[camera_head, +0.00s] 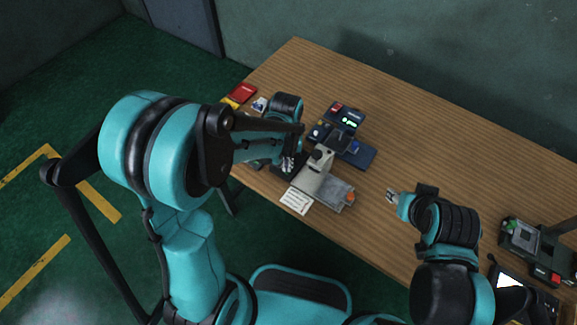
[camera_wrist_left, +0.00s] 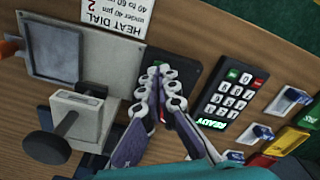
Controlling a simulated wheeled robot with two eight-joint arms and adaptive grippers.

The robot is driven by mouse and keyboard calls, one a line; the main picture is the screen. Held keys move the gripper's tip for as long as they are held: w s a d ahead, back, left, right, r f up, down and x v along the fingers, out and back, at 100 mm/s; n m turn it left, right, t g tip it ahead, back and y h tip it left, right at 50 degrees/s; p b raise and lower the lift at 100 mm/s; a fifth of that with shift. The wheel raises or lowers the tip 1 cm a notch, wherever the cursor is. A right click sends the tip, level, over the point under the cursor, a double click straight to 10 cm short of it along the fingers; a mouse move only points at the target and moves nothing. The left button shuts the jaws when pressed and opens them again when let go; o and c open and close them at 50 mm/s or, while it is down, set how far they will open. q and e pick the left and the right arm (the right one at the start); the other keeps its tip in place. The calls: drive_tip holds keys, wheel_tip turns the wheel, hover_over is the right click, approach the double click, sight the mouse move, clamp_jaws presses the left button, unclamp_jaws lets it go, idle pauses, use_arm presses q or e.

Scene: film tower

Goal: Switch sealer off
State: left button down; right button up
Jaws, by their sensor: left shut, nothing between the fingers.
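The sealer is a pale grey machine (camera_head: 313,179) near the table's front edge, with a flat plate and an orange part at one end. In the left wrist view its grey plate (camera_wrist_left: 55,50) and a dark round knob (camera_wrist_left: 45,147) show at left. A black panel (camera_wrist_left: 190,68) lies beside it, with a small red spot showing by my fingertips. My left gripper (camera_wrist_left: 165,82) is shut and empty, its tips over this panel; contact cannot be told. The panel's switch is mostly hidden. My right gripper (camera_head: 392,197) is over the table, right of the sealer.
A white heat dial card (camera_head: 296,201) lies by the front edge. A keypad (camera_wrist_left: 229,98) with green READY text is beside the panel. Red (camera_head: 242,91) and yellow (camera_head: 229,102) items lie at the left end. A black device (camera_head: 530,245) stands far right. The back right table is clear.

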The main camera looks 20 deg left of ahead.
use_arm(q)
drive_tip(key=shift+r+p, duration=2.2)
drive_tip(key=shift+r, duration=0.95)
drive_tip(key=shift+f, duration=0.1)
drive_tip(key=s+a+r+m+t, duration=0.1)
drive_tip(key=s+a+r+t, duration=0.1)
drive_tip(key=s+r, duration=0.3)
drive_tip(key=s+a+r+m+t, duration=0.1)
drive_tip(key=s+a+r+t, duration=0.1)
drive_tip(key=s+r+t, duration=0.3)
drive_tip(key=shift+s+a+r, duration=0.15)
drive_tip(key=shift+a+r, duration=0.2)
drive_tip(key=shift+r, duration=1.1)
